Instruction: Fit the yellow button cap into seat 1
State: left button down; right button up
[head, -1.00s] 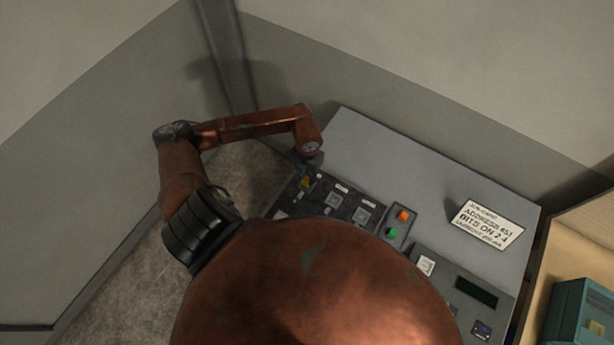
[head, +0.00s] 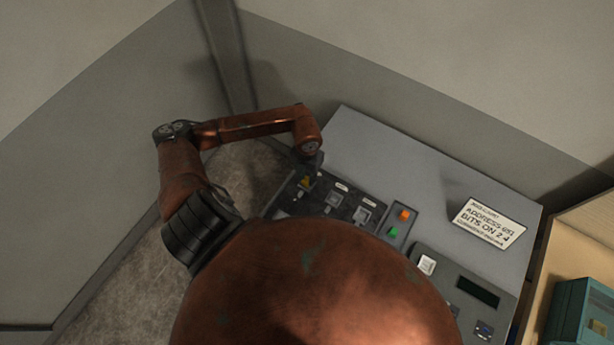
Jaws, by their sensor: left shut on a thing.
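The yellow button cap (head: 305,182) shows as a small yellow patch at the far left end of the dark panel (head: 325,212). My left gripper (head: 307,174) is shut on it, pointing down at the panel; the fingers are small and dark. I cannot tell whether the cap touches the panel or is just above it. Square seats (head: 334,199) lie in a row to the right of the cap. Their labels are too small to read, so I cannot tell which is seat 1. My right gripper is not in view.
An orange button (head: 404,215) and a green button (head: 393,231) sit on a small plate right of the seats. A white switch (head: 427,264), a dark display (head: 478,291) and a job card (head: 489,223) are further right. My copper-coloured body hides the panel's front. Walls stand behind.

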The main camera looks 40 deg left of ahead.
pick_arm(q)
jog(key=shift+f, duration=0.3)
dwell(0.4)
jog(key=c, duration=1.6)
grip_release()
jog(key=shift+r, duration=0.1)
notch_tip(320, 180, up, 12)
jog(key=shift+f, duration=0.1)
